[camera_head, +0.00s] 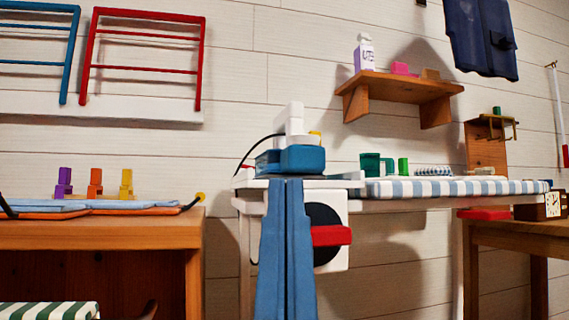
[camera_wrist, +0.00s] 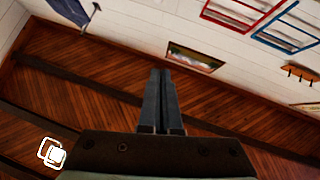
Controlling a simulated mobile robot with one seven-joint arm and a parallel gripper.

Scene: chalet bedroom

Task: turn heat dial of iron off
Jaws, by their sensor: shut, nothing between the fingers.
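In the head view, a blue and white appliance that looks like the iron (camera_head: 303,158) sits at the left end of the ironing board (camera_head: 450,187), with a black cord curving off its left side. Below the board's edge is a white panel (camera_head: 340,262) with a black disc and a horizontal red bar (camera_head: 332,236) across it, which looks like the dial.
A wooden shelf (camera_head: 405,86) juts out above the board. A wooden cabinet (camera_head: 100,235) stands left and a wooden table (camera_head: 500,235) right. Green items (camera_head: 375,165) stand behind the board. The wrist view shows dark wood planks, wall racks and a framed picture (camera_wrist: 194,57).

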